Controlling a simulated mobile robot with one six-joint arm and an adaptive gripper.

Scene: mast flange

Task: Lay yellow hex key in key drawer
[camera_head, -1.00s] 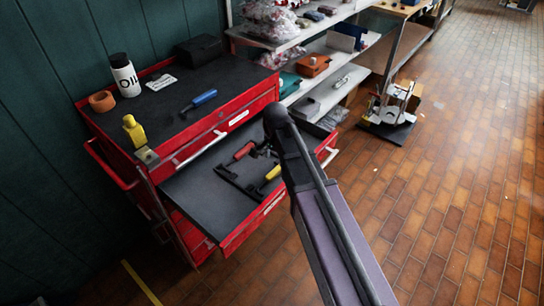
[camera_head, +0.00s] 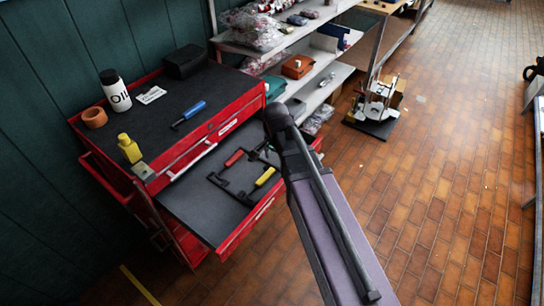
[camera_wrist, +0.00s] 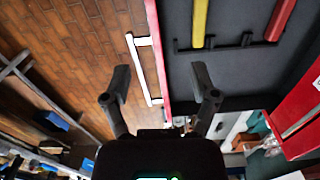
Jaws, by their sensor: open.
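The key drawer (camera_head: 200,205) is pulled out of the red tool cabinet and has a dark floor. The yellow hex key (camera_head: 265,176) lies in it near the front edge; its yellow handle also shows in the wrist view (camera_wrist: 200,18). A red-handled key (camera_head: 234,158) lies farther back, and in the wrist view its handle (camera_wrist: 281,18) is right of the yellow one. Dark bars lie by both handles; I cannot tell which belong to the yellow key. My gripper (camera_wrist: 161,84) is open and empty, apart from the yellow handle. In the head view my arm hides part of the drawer.
On the cabinet top (camera_head: 165,130) are an oil bottle (camera_head: 115,92), an orange ring (camera_head: 94,117), a yellow bottle (camera_head: 129,148), a blue-handled tool (camera_head: 188,115) and a black box (camera_head: 186,61). Loaded shelves (camera_head: 290,45) stand behind. The brick floor at right is largely clear.

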